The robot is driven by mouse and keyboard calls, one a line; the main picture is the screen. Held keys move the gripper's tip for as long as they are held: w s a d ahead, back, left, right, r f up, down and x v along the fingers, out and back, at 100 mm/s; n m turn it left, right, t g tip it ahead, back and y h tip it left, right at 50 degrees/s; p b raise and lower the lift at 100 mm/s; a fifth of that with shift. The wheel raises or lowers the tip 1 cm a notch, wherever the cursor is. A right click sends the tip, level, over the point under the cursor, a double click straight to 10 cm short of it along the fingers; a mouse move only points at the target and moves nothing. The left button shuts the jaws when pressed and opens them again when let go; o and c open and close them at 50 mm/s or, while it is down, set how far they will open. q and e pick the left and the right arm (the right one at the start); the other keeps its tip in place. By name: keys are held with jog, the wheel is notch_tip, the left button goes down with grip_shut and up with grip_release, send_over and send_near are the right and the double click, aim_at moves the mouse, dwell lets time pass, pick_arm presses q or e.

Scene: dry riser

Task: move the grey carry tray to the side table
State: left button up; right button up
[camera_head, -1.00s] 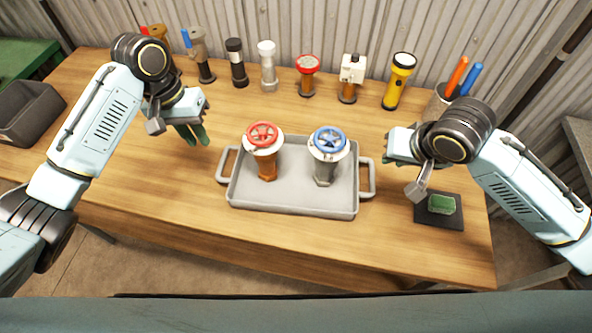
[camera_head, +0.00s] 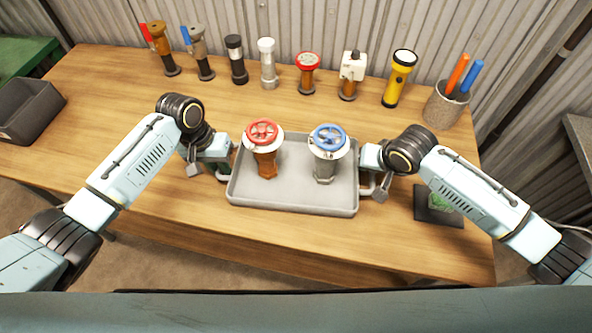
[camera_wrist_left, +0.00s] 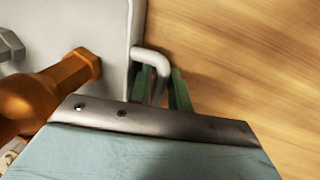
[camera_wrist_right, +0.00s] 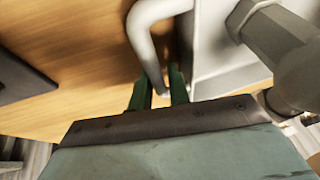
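The grey carry tray (camera_head: 290,197) lies flat on the wooden table, with a loop handle at each end. On it stand a valve with a red wheel and orange-brown body (camera_head: 264,150) and one with a blue wheel and grey body (camera_head: 326,155). My left gripper (camera_wrist_left: 160,88) is open, its green fingers either side of the left handle (camera_wrist_left: 152,58). My right gripper (camera_wrist_right: 160,88) appears open, its fingers on both sides of the right handle (camera_wrist_right: 148,35). Contact between fingers and handles is not clear. The side table is not identifiable for certain.
Several fittings stand along the back, with a yellow torch (camera_head: 398,80) and a pen cup (camera_head: 445,106). A dark bin (camera_head: 30,112) is at the far left. A black pad (camera_head: 425,214) with a green item lies right of the tray. A green surface (camera_head: 22,52) shows at the back left.

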pick_arm(q)
jog(key=shift+f, duration=0.15)
pick_arm(e)
jog(key=shift+f, duration=0.1)
pick_arm(q)
grip_shut()
pick_arm(e)
grip_shut()
pick_arm(q)
jog(key=shift+w+r, duration=0.1)
jog(key=shift+r, duration=0.15)
pick_arm(e)
jog(key=shift+w+r, duration=0.15)
jog(key=shift+r, duration=0.05)
